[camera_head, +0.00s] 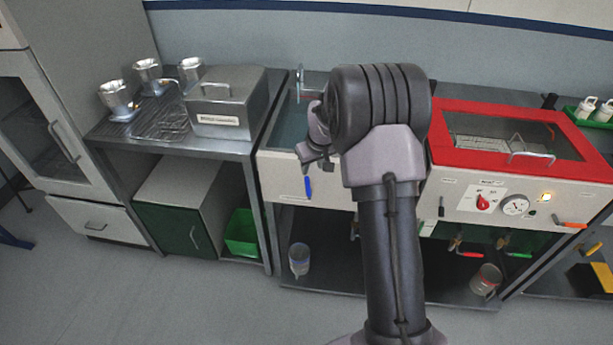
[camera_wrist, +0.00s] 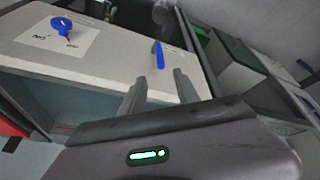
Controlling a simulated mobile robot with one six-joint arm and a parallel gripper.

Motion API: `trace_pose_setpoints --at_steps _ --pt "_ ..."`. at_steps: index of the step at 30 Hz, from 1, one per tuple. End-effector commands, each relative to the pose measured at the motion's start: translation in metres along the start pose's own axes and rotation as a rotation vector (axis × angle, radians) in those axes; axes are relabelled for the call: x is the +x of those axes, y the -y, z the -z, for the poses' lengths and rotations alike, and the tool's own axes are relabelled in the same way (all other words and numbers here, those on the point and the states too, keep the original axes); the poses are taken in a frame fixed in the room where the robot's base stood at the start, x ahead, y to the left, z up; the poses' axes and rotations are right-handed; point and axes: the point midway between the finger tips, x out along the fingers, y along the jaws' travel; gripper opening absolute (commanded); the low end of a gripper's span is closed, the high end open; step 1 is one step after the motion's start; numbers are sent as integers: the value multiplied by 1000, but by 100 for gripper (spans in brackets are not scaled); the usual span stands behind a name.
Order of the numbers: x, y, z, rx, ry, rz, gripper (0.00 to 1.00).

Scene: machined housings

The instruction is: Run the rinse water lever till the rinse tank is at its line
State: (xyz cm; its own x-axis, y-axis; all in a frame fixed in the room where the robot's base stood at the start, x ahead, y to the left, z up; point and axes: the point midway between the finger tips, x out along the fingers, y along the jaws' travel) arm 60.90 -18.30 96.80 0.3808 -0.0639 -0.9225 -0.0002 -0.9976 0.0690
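The rinse tank, a pale-fronted basin (camera_head: 278,175) with blue-grey water (camera_head: 292,128), stands left of my arm in the head view; my arm covers its right part. I cannot make out a level line. A blue lever (camera_head: 308,187) hangs down its front panel; it also shows in the wrist view (camera_wrist: 159,55), just beyond my fingertips. My gripper (camera_wrist: 158,82) is open, its two fingers apart with nothing between them, and the lever looks apart from them. A blue round knob (camera_wrist: 65,26) on a white plate sits farther left in the wrist view.
A red-framed machine (camera_head: 475,160) with a red knob (camera_head: 483,203) and a gauge (camera_head: 515,205) stands right of my arm. A steel box (camera_head: 227,100) and metal cups are on the left bench. The floor in front is clear.

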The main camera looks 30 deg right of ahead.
Motion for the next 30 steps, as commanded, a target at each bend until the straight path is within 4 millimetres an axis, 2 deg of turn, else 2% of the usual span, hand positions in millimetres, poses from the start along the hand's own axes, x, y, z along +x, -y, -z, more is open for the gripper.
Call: trace_pose_setpoints --at_steps 1,6,13,16,20,29,30 --pt "20 1 -3 1 2 1 38" --pt "72 1 -3 2 1 1 38" --pt "124 0 -1 3 -1 0 38" --pt "138 0 0 3 -1 0 38" --pt "146 0 0 4 -2 0 38" --pt "148 0 1 4 -2 -1 38" --pt "148 0 1 4 -3 -1 32"
